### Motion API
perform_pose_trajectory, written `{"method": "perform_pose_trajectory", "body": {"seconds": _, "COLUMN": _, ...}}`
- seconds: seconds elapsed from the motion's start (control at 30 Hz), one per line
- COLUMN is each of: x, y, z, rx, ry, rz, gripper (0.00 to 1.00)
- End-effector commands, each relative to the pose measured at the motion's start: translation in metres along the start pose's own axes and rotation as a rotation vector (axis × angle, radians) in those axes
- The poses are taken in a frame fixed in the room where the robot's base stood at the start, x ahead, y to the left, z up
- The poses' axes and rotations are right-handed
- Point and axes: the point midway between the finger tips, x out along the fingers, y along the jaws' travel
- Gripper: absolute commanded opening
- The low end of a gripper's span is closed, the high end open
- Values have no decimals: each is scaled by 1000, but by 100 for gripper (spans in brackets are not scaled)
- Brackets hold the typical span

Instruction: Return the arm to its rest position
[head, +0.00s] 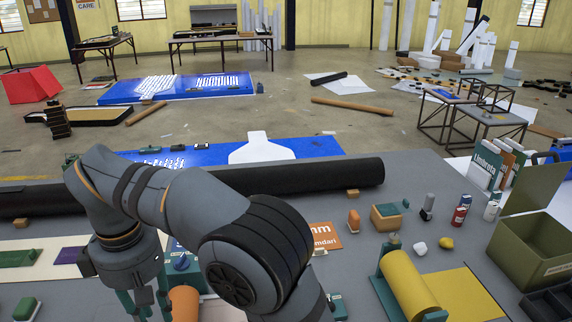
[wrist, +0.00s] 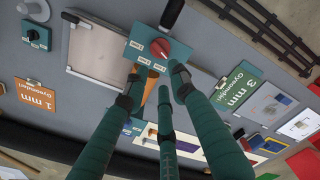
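My arm is bent over the grey workbench (head: 405,230). My gripper (head: 147,302) hangs from it at the lower left of the head view, fingers pointing down. In the wrist view my gripper (wrist: 157,88) has its teal fingers spread apart, with nothing visibly held between them. A teal box with a red knob (wrist: 158,50) lies beyond the fingertips. An orange tapered piece (wrist: 151,92) shows between the fingers; whether they touch it I cannot tell. In the head view the fingertips are partly cut off by the lower edge.
A long black roll (head: 345,174) lies along the bench's far edge, behind my arm. A yellow roll on a stand (head: 408,285), an olive bin (head: 535,255) and small items stand to the right.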

Motion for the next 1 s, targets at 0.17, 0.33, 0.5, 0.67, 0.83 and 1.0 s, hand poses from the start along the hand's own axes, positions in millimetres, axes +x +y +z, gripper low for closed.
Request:
{"method": "perform_pose_trajectory", "body": {"seconds": 0.17, "x": -3, "y": 0, "z": 1, "rx": -2, "ry": -6, "rz": -1, "gripper": 26}}
{"method": "perform_pose_trajectory", "body": {"seconds": 0.33, "x": 28, "y": 0, "z": 2, "rx": -2, "ry": -7, "rz": -1, "gripper": 26}}
{"method": "perform_pose_trajectory", "body": {"seconds": 0.5, "x": 63, "y": -1, "z": 2, "rx": 0, "ry": -7, "rz": -3, "gripper": 26}}
{"method": "perform_pose_trajectory", "body": {"seconds": 0.67, "x": 97, "y": 0, "z": 2, "rx": 1, "ry": -8, "rz": -3, "gripper": 26}}
{"method": "perform_pose_trajectory", "body": {"seconds": 0.83, "x": 108, "y": 0, "z": 1, "rx": 113, "ry": 0, "rz": -1, "gripper": 26}}
{"method": "perform_pose_trajectory", "body": {"seconds": 1.0, "x": 106, "y": 0, "z": 2, "rx": 225, "ry": -1, "rz": -2, "gripper": 26}}
